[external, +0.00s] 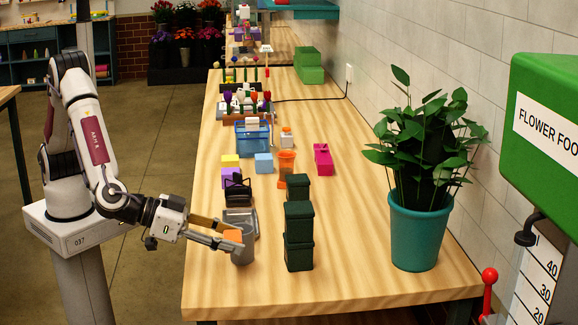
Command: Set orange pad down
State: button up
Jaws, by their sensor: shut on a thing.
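The orange pad (233,236) is a small orange block near the front left edge of the wooden table. My gripper (229,238) reaches in from the left and is shut on the orange pad, holding it above the tabletop. A grey, rounded object (243,252) stands directly under and beside the fingertips. I cannot tell whether the pad touches it. The pad's underside is hidden.
Dark green stacked containers (299,238) stand to the right of my gripper. A grey metal holder (241,218) and a black stand (237,190) are just behind. A potted plant (418,235) is at the right. The table's front (330,292) is clear.

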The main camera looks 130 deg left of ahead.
jog(key=shift+w+d, duration=0.45)
jog(key=shift+w+d+m+t+h, duration=0.25)
jog(key=shift+d+m+t+h, duration=0.5)
jog(key=shift+d+m, duration=0.2)
jog(key=s+d+r+m+t+h, duration=0.1)
jog(key=s+d+m+t+h, duration=0.1)
jog(key=s+d+m+h, duration=0.5)
jog(key=shift+s+d+h, duration=0.5)
jog(key=shift+s+h, duration=0.05)
jog(key=shift+s, duration=0.4)
jog(key=shift+w+t, duration=0.1)
jog(key=shift+t, duration=0.15)
